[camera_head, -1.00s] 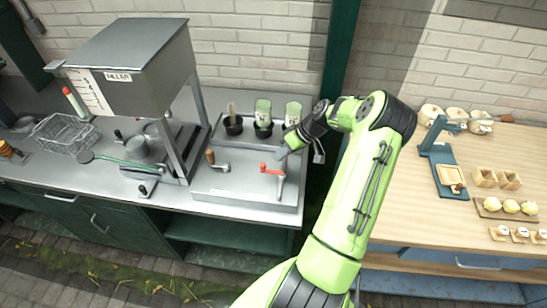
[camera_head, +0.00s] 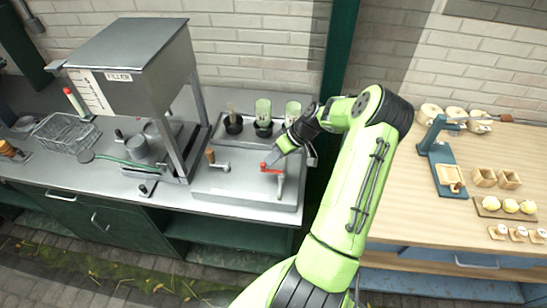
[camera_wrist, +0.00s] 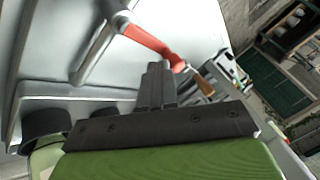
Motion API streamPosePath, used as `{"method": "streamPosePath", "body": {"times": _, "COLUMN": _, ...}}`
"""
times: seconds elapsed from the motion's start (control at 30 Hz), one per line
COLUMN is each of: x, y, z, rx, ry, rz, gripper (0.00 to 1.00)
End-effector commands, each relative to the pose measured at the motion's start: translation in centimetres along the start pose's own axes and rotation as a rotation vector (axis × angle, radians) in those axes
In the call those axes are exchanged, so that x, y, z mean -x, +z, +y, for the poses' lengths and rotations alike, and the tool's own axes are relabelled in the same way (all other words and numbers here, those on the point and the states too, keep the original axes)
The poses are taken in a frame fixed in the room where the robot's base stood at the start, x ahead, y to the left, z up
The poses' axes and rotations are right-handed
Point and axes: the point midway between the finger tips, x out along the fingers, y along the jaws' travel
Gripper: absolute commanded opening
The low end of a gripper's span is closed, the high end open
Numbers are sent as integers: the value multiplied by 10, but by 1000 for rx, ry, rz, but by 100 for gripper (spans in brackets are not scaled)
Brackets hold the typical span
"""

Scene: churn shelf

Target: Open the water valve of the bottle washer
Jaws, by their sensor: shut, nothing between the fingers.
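The water valve of the bottle washer has a red lever (camera_head: 272,170) on a grey metal stem (camera_head: 280,184), standing on the washer's steel top (camera_head: 240,192). In the wrist view the red lever (camera_wrist: 150,42) runs from its grey pivot at upper left to just beyond the fingertips. My gripper (camera_head: 270,161) is shut and empty, its tips right at the lever's free end. In the wrist view my gripper (camera_wrist: 158,70) points at the lever's far part; whether it touches I cannot tell.
A wooden-handled crank (camera_head: 214,160) stands left of the valve. The filler (camera_head: 130,65) rises at left. A wooden table (camera_head: 450,220) stands at right. The steel top in front of the valve is clear.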

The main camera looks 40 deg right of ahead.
Motion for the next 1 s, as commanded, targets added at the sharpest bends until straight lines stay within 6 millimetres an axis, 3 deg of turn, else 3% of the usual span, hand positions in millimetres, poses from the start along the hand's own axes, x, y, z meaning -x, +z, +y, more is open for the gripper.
{"method": "streamPosePath", "body": {"times": 0.47, "x": -3, "y": 2, "z": -4, "rx": 113, "ry": -58, "rz": -59, "gripper": 0}}
{"method": "streamPosePath", "body": {"times": 1.0, "x": -6, "y": 11, "z": -19, "rx": 507, "ry": -264, "rz": -266, "gripper": 0}}
